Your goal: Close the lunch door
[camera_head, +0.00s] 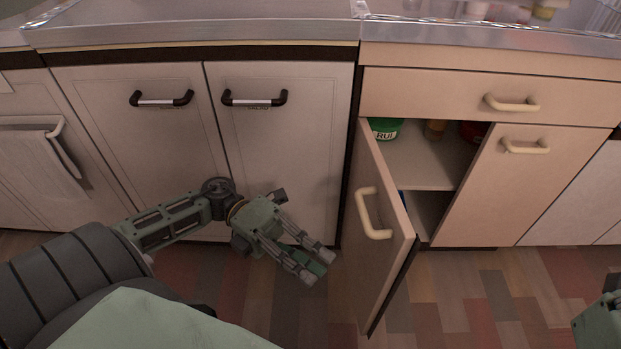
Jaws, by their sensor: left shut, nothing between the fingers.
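A beige cabinet door (382,230) with a cream handle (372,213) stands open at right of centre. It is hinged on its left side and swung out toward me. Behind it shows an open cabinet (432,160) with a shelf. My left gripper (314,272) is shut and empty, to the left of the open door, and apart from it. It is in front of the white cabinet fronts. A green part of my right arm shows at the lower right edge, but its fingers cannot be made out.
A green can (385,128) and other items stand on the cabinet's upper shelf. A closed beige door (530,185) and a drawer (490,98) adjoin the opening. Closed white doors (285,150) and a hanging towel (40,165) are at left. The wooden floor (490,300) at right is clear.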

